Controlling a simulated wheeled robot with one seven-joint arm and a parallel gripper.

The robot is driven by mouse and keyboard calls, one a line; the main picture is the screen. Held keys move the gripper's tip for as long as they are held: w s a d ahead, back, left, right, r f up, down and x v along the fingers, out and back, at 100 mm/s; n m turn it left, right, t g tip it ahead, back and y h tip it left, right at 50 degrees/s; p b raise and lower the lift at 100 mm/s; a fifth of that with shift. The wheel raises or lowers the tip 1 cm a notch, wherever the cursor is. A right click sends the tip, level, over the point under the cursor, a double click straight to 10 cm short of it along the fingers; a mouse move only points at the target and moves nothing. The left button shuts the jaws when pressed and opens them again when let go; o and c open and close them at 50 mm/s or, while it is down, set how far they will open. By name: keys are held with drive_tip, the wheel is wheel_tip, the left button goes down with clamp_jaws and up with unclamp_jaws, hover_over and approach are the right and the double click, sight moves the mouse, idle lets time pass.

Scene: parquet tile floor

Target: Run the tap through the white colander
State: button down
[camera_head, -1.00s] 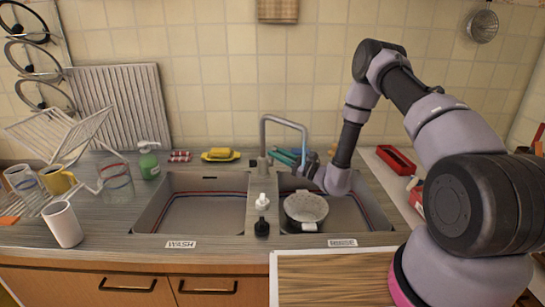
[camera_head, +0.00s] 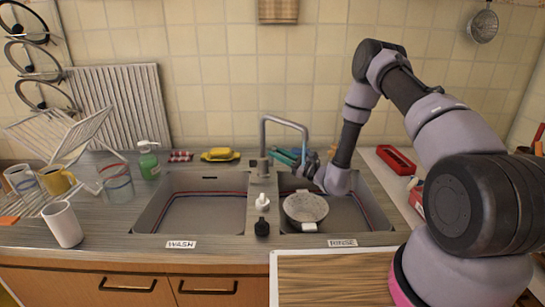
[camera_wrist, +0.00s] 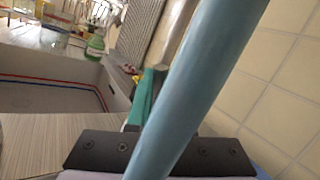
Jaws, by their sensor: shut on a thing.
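The white colander (camera_head: 305,208) sits in the right basin, marked RINSE, below the end of the tap's spout. The grey tap (camera_head: 264,145) rises behind the divider between the basins, and its spout bends to the right. My gripper (camera_head: 280,155) reaches in from the right behind the spout, its blue and teal fingers close to the tap's upright. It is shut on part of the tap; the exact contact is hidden. In the wrist view, the blue finger crosses close to the camera, with the grey tap (camera_wrist: 176,35) beyond it. I cannot make out water at the spout.
The left basin (camera_head: 205,213), marked WASH, is empty. A white mug (camera_head: 63,225) stands left; a red tray (camera_head: 396,159) lies right.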

drive_tip(key=shift+w+r, duration=0.1)
drive_tip(key=w+m+h, duration=0.1)
drive_tip(key=m, duration=0.1)
drive_tip(key=w+r+m+h, duration=0.1)
drive_tip(key=w+m+h, duration=0.1)
drive_tip(key=m, duration=0.1)
drive_tip(key=shift+w+g, duration=0.15)
drive_tip(key=shift+g, duration=0.25)
drive_tip(key=c, duration=0.8)
unclamp_jaws()
drive_tip(key=shift+d+r, duration=1)
drive_tip(key=shift+r, duration=2.7)
drive_tip(key=shift+v, duration=3.5)
